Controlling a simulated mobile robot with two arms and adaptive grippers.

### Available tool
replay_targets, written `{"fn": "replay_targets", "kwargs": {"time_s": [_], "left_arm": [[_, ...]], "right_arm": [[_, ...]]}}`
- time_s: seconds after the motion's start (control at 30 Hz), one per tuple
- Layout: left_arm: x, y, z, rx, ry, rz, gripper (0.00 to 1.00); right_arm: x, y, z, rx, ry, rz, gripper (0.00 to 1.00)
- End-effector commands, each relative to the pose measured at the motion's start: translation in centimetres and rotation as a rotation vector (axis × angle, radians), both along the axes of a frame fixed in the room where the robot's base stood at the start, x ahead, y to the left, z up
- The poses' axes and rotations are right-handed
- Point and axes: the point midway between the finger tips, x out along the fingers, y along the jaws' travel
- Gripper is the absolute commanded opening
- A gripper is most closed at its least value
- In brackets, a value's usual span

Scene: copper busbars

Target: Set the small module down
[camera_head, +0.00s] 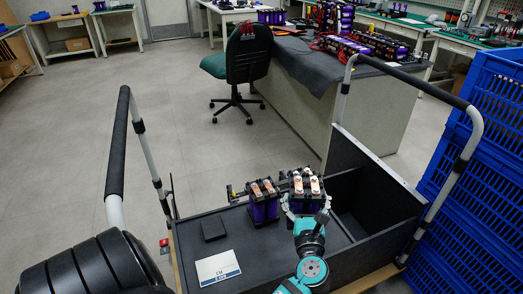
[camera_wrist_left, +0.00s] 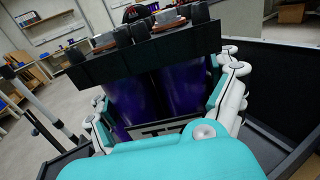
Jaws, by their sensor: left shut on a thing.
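My left gripper (camera_head: 306,207) is shut around the lower sides of a small module (camera_head: 307,183) with purple cells, a black top and copper busbars. It stands roughly upright. In the left wrist view the module (camera_wrist_left: 165,95) sits between white and teal fingers (camera_wrist_left: 168,128). I cannot tell whether its base touches the cart tray (camera_head: 245,235). A second module (camera_head: 263,203), also purple with copper busbars, stands on the tray just to the left of the held one. My right gripper is in neither view.
A black block (camera_head: 214,228) and a white label card (camera_head: 218,267) lie on the tray's left part. A dark upright panel (camera_head: 365,165) and a divided compartment bound the right side. Handles rise at both ends. Blue crates (camera_head: 480,150) stand close on the right.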

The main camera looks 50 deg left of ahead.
Motion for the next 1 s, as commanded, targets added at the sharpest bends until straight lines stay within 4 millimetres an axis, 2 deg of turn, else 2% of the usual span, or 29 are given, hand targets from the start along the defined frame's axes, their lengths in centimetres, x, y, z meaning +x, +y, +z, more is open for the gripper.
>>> {"fn": "replay_targets", "kwargs": {"time_s": [0.27, 0.5, 0.6, 0.87, 1.0], "left_arm": [[0.8, 0.1, -2.3, 0.007, -0.007, 0.035, 0.26], [0.8, 0.1, -5.7, 0.008, -0.007, 0.034, 0.26], [0.7, 0.1, -6.7, 0.008, -0.008, 0.034, 0.26], [0.8, 0.1, -8.1, 0.007, -0.010, 0.035, 0.26], [0.8, 0.1, -9.8, 0.008, -0.008, 0.034, 0.26]], "right_arm": [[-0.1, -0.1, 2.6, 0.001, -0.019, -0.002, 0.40], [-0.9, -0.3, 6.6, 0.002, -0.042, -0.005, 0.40], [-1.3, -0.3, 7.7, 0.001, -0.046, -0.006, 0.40], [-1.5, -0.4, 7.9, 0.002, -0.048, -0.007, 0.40], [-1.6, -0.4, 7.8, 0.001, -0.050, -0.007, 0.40]]}}
